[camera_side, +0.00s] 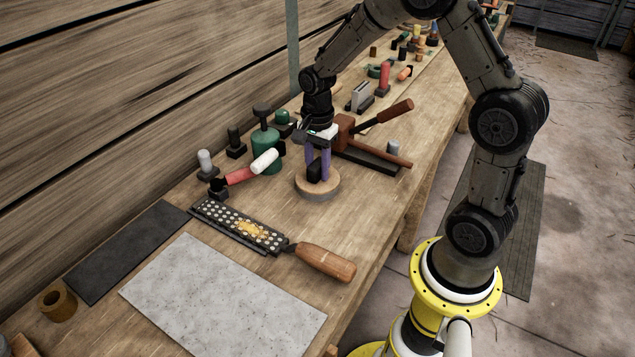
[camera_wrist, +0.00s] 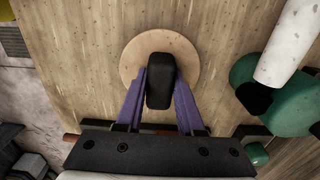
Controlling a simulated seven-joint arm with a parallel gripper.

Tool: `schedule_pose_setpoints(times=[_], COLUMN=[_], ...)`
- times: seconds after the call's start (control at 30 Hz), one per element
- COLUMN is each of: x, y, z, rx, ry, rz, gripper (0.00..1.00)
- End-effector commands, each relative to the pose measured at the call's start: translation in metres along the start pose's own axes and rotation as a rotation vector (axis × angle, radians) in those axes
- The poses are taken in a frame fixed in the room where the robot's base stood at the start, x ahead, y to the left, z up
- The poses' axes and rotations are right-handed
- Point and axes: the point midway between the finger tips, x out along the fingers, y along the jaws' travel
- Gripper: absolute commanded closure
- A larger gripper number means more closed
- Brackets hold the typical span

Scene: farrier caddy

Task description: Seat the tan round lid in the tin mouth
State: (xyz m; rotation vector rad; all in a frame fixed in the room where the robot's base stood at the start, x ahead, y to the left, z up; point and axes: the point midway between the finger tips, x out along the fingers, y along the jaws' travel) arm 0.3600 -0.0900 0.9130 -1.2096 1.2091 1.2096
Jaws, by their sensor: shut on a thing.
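The tan round lid (camera_side: 331,187) has a black knob (camera_side: 314,172) on top. My gripper (camera_side: 319,174) has purple fingers and points straight down, shut on the black knob. In the wrist view the lid (camera_wrist: 133,60) shows as a tan disc, with the knob (camera_wrist: 160,80) between the fingertips (camera_wrist: 160,88). I cannot tell whether the lid is fully down in the mouth.
A rasp with a wooden handle (camera_side: 325,262) lies in front, near a grey slab (camera_side: 222,295). A hammer (camera_side: 372,145) lies behind. Bench right of the lid is clear.

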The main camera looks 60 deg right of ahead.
Motion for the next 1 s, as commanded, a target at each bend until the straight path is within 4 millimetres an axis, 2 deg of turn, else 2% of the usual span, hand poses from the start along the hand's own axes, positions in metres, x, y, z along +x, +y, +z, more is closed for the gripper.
schedule_pose_setpoints(times=[0.47,0.5,0.67,0.7,1.0], x=[0.0037,0.0038,0.004,0.004,0.0046], y=[0.0001,0.0001,0.0004,0.0005,0.0012], z=[0.0,0.0,0.0001,0.0001,0.0002], rx=[0.0,0.0,0.0,0.0,0.0], ry=[0.0,0.0,0.0,0.0,-0.001], rz=[0.0,0.0,0.001,0.002,0.004], gripper=[1.0,0.6,0.31,0.28,0.28])
